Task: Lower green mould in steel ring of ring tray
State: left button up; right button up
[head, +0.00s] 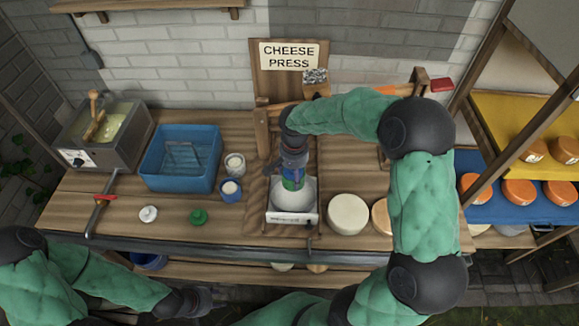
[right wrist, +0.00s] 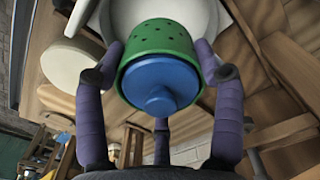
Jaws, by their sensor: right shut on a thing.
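The green mould (right wrist: 157,45), with holes in its wall and a blue lid (right wrist: 160,84) on it, is between the purple fingers of my right gripper (right wrist: 160,75), which is shut on it. In the head view my right gripper (head: 291,165) is over a pale round dish (head: 295,195) on a white tray (head: 292,218), and a strip of the mould (head: 290,184) shows. I cannot tell whether the mould touches the dish. No steel ring can be made out. My left gripper (head: 197,302) is low at the front, away from these; its jaws are unclear.
A wooden cheese press (head: 262,130) stands behind the tray. Pale cheese wheels (head: 347,214) lie to the right. A blue tub (head: 157,172), two small cups (head: 235,167), a white lid (head: 148,213) and a green lid (head: 198,216) are to the left.

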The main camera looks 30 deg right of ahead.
jog(key=shift+s+f, duration=0.1)
jog(key=shift+f, duration=0.3)
jog(key=shift+f+b, duration=2.45)
jog(key=shift+f, duration=1)
jog(key=shift+f+b, duration=0.5)
jog(key=shift+f, duration=0.05)
jog(key=o, duration=1.2)
notch_tip(320, 180, up, 12)
